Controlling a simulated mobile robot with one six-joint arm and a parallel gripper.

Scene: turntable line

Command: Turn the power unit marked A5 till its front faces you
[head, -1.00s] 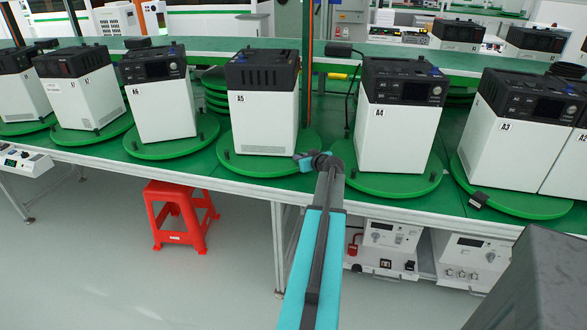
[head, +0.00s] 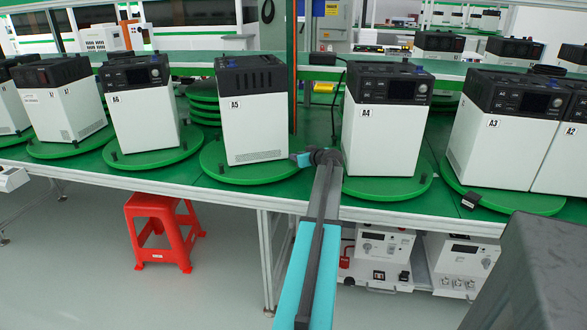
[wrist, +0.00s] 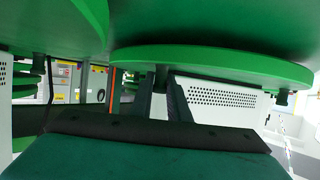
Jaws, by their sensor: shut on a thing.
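The power unit A5 (head: 255,125) is a white box with a black top. It stands upright on a round green turntable (head: 215,168). The side towards me bears the A5 label and a low vent grille; no display shows on it. My gripper (head: 303,158) is at the turntable's right front rim. A perforated white panel (wrist: 222,98) shows behind the fingers.
Unit A4 (head: 385,130), its display showing, stands on its turntable close to the right of my gripper. Unit A6 (head: 143,115) stands to the left, also with its display showing. Spare green discs (head: 204,100) are stacked behind. A red stool (head: 163,230) is under the table.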

